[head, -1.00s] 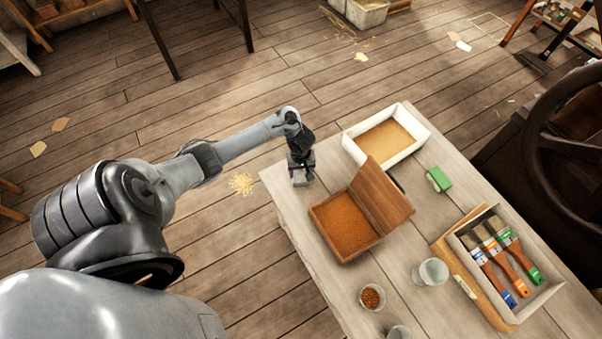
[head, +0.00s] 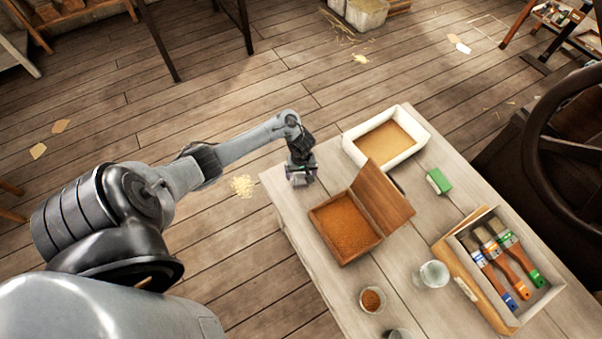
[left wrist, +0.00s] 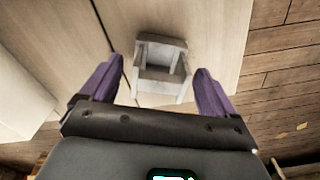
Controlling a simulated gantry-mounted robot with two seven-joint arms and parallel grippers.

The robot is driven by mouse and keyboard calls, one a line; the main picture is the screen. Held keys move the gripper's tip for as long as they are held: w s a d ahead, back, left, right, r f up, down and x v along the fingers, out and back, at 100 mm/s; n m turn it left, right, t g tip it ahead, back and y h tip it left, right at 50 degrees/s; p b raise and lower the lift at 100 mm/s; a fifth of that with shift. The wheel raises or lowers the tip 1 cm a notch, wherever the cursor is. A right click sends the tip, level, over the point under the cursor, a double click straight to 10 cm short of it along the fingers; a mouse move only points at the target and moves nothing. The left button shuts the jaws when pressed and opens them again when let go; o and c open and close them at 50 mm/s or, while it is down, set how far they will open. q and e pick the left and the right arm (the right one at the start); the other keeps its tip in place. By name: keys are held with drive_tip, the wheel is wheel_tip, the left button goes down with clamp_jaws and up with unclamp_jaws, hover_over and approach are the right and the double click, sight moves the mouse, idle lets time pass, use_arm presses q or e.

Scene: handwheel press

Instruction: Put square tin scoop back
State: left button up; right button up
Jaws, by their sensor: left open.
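The square tin scoop (left wrist: 160,68) is a small grey, box-shaped thing in the left wrist view. It lies on the pale wooden table (head: 290,205), near the table's far left corner. My left gripper (head: 302,178) is over that corner in the head view and hides the scoop there. In the left wrist view my left gripper (left wrist: 159,72) is open, with one purple finger on each side of the scoop. I see gaps between fingers and scoop and cannot tell how far above it the fingers are. My right gripper is not in view.
A wooden box (head: 346,228) of orange-brown grains with a raised lid stands right of my left gripper. Behind it is a white tray (head: 412,155) of tan powder. A green block (head: 439,181), glass jar (head: 433,274), small bowl (head: 371,299) and brush tray (head: 541,303) stand further right.

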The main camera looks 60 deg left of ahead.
use_arm(q)
wheel_tip(320, 180, up, 11)
drive_tip(key=p, duration=0.7)
drive_tip(key=s+d+r+m+t, duration=0.1)
drive_tip(key=d+m+t, duration=0.1)
drive_tip(key=d+m, duration=0.5)
drive_tip(key=s+d+r+m+t, duration=0.1)
drive_tip(key=d+m, duration=0.2)
drive_tip(key=d, duration=0.8)
drive_tip(key=s+d+r+m, duration=0.5)
drive_tip(key=s+d+r, duration=0.2)
drive_tip(key=s+r, duration=0.4)
wheel_tip(320, 180, up, 2)
drive_tip(key=shift+d+r+m+t+p, duration=0.15)
drive_tip(key=shift+m+t+p, duration=0.15)
drive_tip(key=shift+m+p, duration=0.15)
